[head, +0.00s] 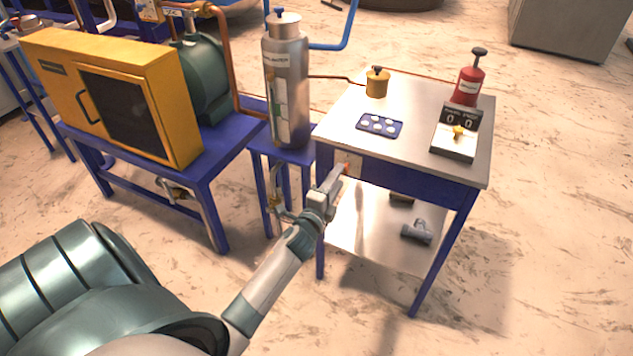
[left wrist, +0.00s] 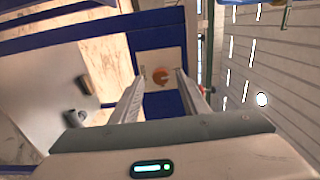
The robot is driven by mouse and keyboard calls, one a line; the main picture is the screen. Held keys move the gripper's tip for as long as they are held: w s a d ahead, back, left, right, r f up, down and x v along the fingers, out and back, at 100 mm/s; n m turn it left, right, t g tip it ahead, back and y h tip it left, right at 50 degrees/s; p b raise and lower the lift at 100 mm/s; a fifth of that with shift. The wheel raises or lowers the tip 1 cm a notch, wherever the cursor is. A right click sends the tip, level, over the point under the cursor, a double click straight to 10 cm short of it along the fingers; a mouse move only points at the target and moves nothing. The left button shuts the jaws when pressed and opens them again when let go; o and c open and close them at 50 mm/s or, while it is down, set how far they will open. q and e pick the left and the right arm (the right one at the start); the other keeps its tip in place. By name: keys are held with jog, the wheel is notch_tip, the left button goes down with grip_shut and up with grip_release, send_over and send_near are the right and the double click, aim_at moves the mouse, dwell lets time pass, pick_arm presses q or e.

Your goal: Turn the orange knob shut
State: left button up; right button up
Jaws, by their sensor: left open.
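The orange knob (left wrist: 161,76) sits on a pale square plate (left wrist: 160,62) on the blue front apron of the table. In the left wrist view it lies between the tips of my left gripper (left wrist: 157,77), whose two fingers are apart. In the head view my left gripper (head: 335,180) reaches up to the plate at the table's left front corner. Only a small bit of the knob (head: 346,169) shows there past the fingers. I cannot tell whether the fingers touch it. My right gripper is not in view.
The table top (head: 405,100) holds a red bottle (head: 468,86), a brass pot (head: 377,84), a blue tray (head: 365,124) and a gauge box (head: 453,148). A steel cylinder (head: 297,85) stands close left of the table. A yellow cabinet (head: 60,75) is further left. The floor at right is clear.

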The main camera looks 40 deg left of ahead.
pick_arm(q)
jog(key=b+v, duration=0.1)
jog(key=v, duration=1.3)
jog(key=shift+s, duration=0.2)
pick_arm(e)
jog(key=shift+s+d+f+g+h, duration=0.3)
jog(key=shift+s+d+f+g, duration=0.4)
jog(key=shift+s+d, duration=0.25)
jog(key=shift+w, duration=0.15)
